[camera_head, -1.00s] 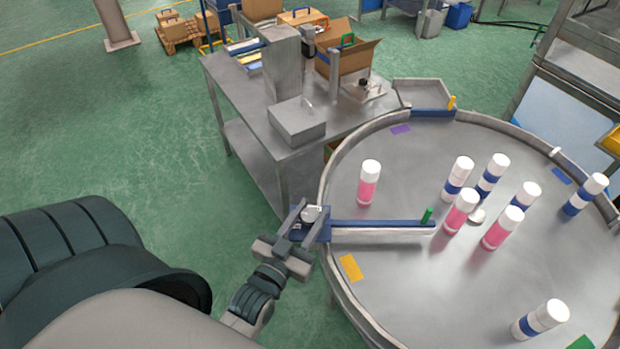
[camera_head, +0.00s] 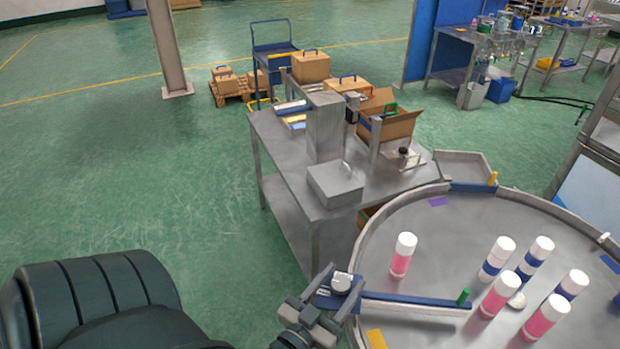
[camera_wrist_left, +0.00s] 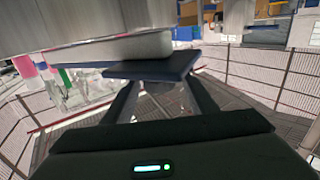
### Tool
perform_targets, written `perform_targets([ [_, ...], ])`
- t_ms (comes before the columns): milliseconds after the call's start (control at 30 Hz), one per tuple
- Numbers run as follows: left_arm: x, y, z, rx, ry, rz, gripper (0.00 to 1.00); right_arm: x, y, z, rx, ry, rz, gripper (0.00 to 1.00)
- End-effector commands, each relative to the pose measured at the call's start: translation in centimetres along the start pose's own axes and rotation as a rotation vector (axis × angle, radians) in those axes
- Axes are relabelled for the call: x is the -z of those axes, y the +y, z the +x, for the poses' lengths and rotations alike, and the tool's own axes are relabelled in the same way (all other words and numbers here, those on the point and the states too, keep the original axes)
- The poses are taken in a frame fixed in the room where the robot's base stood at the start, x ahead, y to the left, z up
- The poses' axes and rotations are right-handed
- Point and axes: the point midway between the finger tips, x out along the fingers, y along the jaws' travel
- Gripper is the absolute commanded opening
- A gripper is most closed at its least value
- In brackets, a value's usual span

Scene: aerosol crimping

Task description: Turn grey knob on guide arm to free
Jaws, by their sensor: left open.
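The grey knob (camera_head: 342,281) sits at the left end of the guide arm (camera_head: 415,300), on its blue mount. The guide arm is a blue bar reaching right over the round table, with a green peg (camera_head: 463,297) near its far end. My left gripper (camera_head: 338,287) is open at the knob, with one finger on each side of it; I cannot tell if they touch it. In the left wrist view, the two fingers of my left gripper (camera_wrist_left: 163,90) stand apart below a dark blue plate (camera_wrist_left: 155,68). The knob is not clear there. My right gripper is out of view.
The steel round table (camera_head: 410,250) carries several white-capped pink or blue-banded cans, one pink can (camera_head: 403,255) standing behind the guide arm. A steel bench (camera_head: 283,160) with a grey box (camera_head: 335,184) stands behind.

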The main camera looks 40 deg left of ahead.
Motion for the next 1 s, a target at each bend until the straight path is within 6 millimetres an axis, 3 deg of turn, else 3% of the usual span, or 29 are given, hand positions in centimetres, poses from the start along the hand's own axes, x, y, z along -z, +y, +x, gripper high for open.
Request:
perform_targets([
  [367, -0.4, 0.0, -3.1, 0.000, -0.002, 0.000, 0.52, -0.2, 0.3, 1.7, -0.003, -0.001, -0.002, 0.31],
  [1000, -0.4, 0.0, -12.6, 0.000, -0.002, -0.001, 0.52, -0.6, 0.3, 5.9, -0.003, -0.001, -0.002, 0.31],
])
